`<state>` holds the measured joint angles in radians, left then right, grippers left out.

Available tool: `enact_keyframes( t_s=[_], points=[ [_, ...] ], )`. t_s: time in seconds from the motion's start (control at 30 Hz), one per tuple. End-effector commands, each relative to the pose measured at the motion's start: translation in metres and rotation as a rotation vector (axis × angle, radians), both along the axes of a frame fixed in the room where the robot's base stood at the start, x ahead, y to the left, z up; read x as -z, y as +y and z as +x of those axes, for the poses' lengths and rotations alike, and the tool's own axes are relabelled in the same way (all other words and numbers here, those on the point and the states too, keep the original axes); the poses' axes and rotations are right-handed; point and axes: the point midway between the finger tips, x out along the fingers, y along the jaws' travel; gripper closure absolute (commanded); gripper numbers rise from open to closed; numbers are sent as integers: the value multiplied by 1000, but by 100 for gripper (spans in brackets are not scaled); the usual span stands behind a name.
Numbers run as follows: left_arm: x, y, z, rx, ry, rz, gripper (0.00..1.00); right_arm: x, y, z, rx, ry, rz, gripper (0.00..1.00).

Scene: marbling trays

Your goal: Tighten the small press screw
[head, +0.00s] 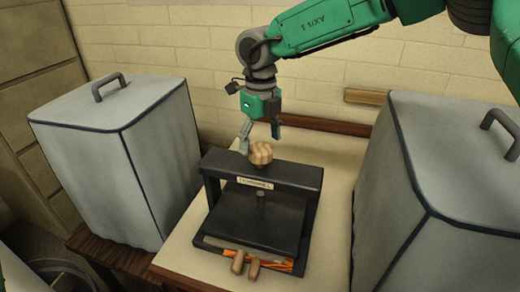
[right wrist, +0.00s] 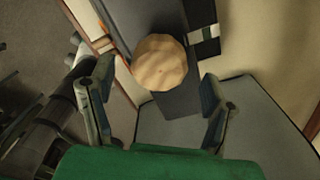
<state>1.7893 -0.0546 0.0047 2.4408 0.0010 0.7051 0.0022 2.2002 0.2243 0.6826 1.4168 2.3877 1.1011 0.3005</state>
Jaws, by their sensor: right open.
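The small press (head: 258,205) is a black frame with a crossbar, a label and a flat plate, standing on a pale board. Its screw has a round, lobed wooden knob (head: 261,153) on top of the crossbar. The knob also shows in the right wrist view (right wrist: 160,62), beyond my fingertips. My right gripper (head: 261,137) is open and points down just above the knob, with its fingers apart to either side. In the right wrist view the open fingers (right wrist: 152,88) do not appear to touch the knob. My left gripper is not in view.
A grey covered box with a handle stands at the left (head: 125,150) and another at the right (head: 445,200), close to the press. Two small wooden pegs (head: 245,263) show at the press's front. A brick wall (head: 180,45) stands behind.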

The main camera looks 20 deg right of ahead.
Motion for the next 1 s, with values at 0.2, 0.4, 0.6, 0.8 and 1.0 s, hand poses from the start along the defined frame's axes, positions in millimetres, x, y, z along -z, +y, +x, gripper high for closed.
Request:
enact_keyframes(
  t_s=[0.2,0.4,0.6,0.8,1.0],
  points=[
    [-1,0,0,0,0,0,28,24,0,0,0,1,0,28],
    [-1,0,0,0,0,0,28,29,0,0,0,-1,0,28],
    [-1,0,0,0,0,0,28,29,0,0,0,-1,0,42],
    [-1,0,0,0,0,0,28,29,0,0,1,-1,0,79],
    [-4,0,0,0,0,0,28,28,0,0,22,0,0,78]
  ],
)
